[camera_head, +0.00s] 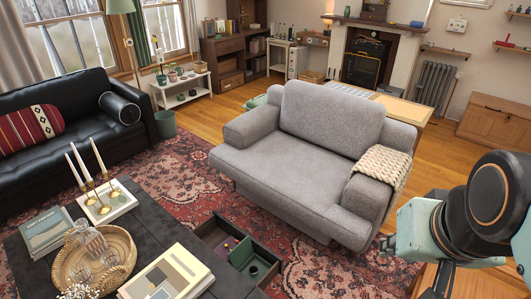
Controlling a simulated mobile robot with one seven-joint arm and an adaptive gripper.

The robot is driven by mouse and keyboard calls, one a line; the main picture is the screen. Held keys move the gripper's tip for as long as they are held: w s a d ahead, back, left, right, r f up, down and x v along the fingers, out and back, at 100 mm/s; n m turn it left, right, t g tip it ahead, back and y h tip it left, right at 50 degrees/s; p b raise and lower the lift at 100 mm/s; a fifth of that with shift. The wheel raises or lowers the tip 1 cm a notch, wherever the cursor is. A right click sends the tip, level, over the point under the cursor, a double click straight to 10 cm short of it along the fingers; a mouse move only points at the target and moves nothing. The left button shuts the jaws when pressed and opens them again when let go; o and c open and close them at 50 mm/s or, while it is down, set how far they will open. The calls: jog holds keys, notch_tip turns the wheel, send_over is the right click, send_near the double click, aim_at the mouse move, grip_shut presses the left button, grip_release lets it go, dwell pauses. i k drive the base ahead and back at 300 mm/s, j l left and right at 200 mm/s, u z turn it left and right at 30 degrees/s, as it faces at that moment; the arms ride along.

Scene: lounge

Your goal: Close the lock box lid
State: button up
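I cannot pick out a lock box or its open lid with certainty in the head camera view. My arm enters at the right edge, with teal and black links. Dark parts below it at the bottom edge look like my gripper (437,283). They are cut off by the frame, so I cannot see the fingertips or whether they hold anything. A wooden surface (485,283) shows beside and below them, and most of it is out of view or hidden by my arm.
A grey armchair (290,152) stands in the middle on a red patterned rug (186,158). A dark coffee table (181,232) at lower left has an open drawer (268,257). A wooden chest (497,122) stands shut by the right wall. Bare floor lies before it.

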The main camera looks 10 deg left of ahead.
aim_at(237, 256)
jog(key=i+u, duration=0.35)
jog(key=u, duration=0.15)
jog(key=i+l+u, duration=0.25)
jog(key=u, duration=0.2)
jog(key=i, duration=0.05)
